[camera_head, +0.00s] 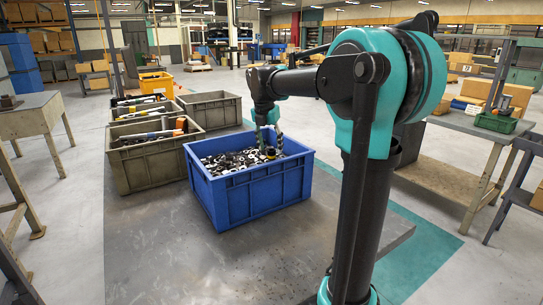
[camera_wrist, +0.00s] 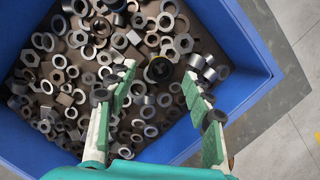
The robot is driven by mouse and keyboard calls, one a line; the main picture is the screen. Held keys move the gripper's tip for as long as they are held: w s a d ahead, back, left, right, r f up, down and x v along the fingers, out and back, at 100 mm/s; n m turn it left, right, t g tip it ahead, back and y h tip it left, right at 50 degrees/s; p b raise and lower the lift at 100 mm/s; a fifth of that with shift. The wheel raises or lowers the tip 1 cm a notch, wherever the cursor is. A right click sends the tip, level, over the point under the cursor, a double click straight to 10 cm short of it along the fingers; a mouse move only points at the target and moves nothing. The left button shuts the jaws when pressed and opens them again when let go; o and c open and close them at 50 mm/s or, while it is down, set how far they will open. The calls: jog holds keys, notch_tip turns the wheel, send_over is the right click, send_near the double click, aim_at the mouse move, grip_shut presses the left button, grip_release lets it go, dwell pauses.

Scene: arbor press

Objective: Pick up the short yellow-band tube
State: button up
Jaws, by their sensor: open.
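A dark round piece with a yellow ring, which looks like the yellow-band tube (camera_wrist: 158,69), lies among the metal parts in the blue bin (camera_head: 262,196). In the wrist view it sits between and just beyond my fingertips, seen nearly end-on. My gripper (camera_wrist: 158,82) is open and empty, with its green-padded fingers on either side. In the head view my gripper (camera_head: 270,143) points down into the back of the bin. The tube's length and its exact gap to the fingers cannot be told.
Several metal rings and nuts (camera_wrist: 75,75) fill the bin around the tube. The bin's blue wall (camera_wrist: 245,50) rises at the right of the wrist view. Grey bins (camera_head: 150,170) with tools stand left of it. The front of the table (camera_head: 240,265) is clear.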

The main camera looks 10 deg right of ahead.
aim_at(271, 155)
jog(key=shift+x, duration=1.35)
jog(key=shift+c, duration=0.6)
grip_shut()
